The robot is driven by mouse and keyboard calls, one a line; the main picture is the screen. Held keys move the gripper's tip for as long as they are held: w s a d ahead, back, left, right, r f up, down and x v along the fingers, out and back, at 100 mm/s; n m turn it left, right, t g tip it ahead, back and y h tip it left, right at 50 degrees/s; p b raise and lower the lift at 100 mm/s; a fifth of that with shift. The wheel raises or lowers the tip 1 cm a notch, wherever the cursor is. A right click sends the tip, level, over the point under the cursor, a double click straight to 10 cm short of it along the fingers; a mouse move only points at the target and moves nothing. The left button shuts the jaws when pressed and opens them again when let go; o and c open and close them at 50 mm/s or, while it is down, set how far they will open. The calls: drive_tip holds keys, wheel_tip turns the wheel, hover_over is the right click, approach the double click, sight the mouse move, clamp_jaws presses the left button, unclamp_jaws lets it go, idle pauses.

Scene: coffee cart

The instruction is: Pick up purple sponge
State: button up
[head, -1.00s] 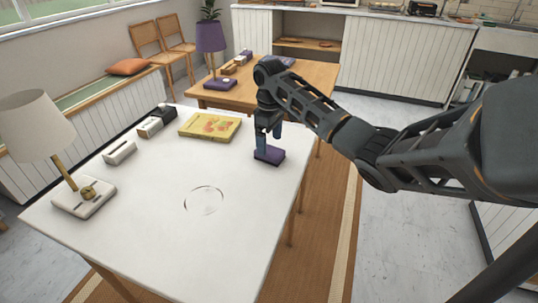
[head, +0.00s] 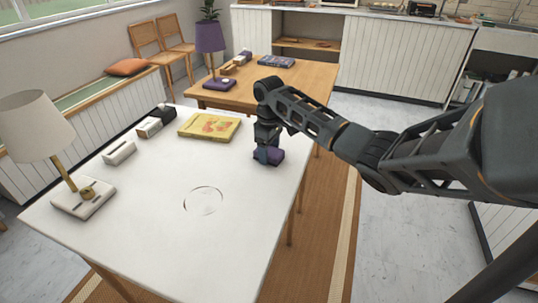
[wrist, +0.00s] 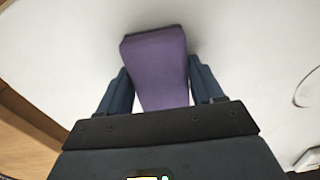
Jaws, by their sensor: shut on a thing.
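The purple sponge (head: 273,156) is at the right side of the white table (head: 150,235), near its right edge. My gripper (head: 267,154) is down at the sponge with its fingers on either side of it. In the wrist view the sponge (wrist: 156,65) sits between the two blue fingers of my gripper (wrist: 160,90), which are shut on it. The sponge is tilted slightly in that view. I cannot tell whether it still touches the table.
A yellow book (head: 209,127) lies left of my gripper. A white lamp (head: 36,128) stands at the left, with several small boxes (head: 119,152) along the table's far left side. A wooden table (head: 310,82) stands behind. The white table's middle is clear.

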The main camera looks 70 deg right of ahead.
sight(272, 149)
drive_tip(key=shift+c, duration=1.4)
drive_tip(key=shift+r, duration=0.45)
drive_tip(key=r, duration=0.3)
drive_tip(key=shift+s+d+r, duration=0.35)
drive_tip(key=s+d+r, duration=0.6)
drive_tip(key=s+d, duration=0.1)
drive_tip(key=s, duration=0.1)
drive_tip(key=shift+r+b, duration=0.2)
drive_tip(key=shift+b, duration=0.1)
